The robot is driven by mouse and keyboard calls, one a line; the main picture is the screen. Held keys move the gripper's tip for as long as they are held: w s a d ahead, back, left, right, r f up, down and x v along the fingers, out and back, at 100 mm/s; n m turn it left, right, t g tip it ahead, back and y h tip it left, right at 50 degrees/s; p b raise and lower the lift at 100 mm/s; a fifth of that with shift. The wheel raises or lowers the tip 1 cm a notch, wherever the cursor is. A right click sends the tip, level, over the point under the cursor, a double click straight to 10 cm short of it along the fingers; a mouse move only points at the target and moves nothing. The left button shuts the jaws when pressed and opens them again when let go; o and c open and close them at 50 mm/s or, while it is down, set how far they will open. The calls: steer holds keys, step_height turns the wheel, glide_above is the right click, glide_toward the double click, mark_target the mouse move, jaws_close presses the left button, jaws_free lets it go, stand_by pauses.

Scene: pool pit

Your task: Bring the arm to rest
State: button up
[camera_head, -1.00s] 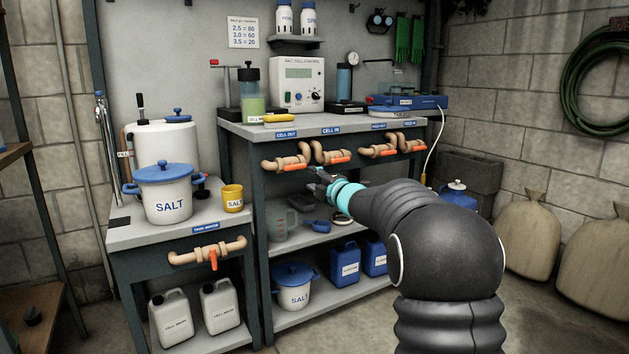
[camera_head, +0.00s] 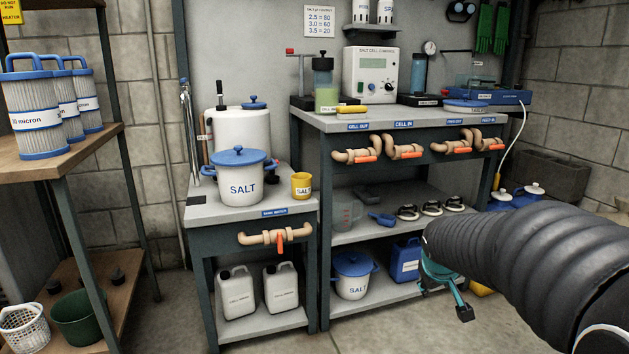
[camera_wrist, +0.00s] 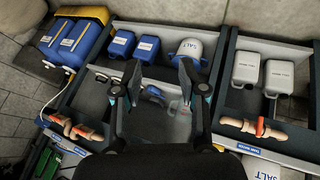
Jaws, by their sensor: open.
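My arm (camera_head: 535,265) reaches in from the right edge of the head view. My gripper (camera_head: 447,298) hangs at its end, low in front of the right part of the bench's lower shelf. In the wrist view my gripper (camera_wrist: 159,82) has its two dark fingers spread apart. Nothing is between the fingers but the view of the shelves behind. The arm hides part of the lower shelf and the floor at the right.
The bench (camera_head: 340,125) has orange-handled valves along its front. A lower side table (camera_head: 225,215) carries a salt pot (camera_head: 241,180) and a yellow cup (camera_head: 301,186). A wooden rack (camera_head: 95,150) with filter cartridges stands at the left. Floor (camera_head: 360,335) shows in front.

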steer(key=s+a+r+m+y+p, duration=0.1)
steer(key=s+a+r, duration=0.1)
steer(key=s, duration=0.7)
steer(key=s+a+r+y+p, duration=0.1)
steer(key=s+a+r+p, duration=0.1)
steer(key=s+a, duration=0.3)
steer(key=s+a+r+m+p, duration=0.1)
steer(key=s+a+r, duration=0.2)
steer(key=s, duration=0.9)
steer(key=shift+s+a+m+g+y+p, duration=0.25)
steer(key=shift+s+m+g+y+p, duration=0.05)
steer(key=shift+s+g+y, duration=0.1)
steer(key=shift+w, duration=0.1)
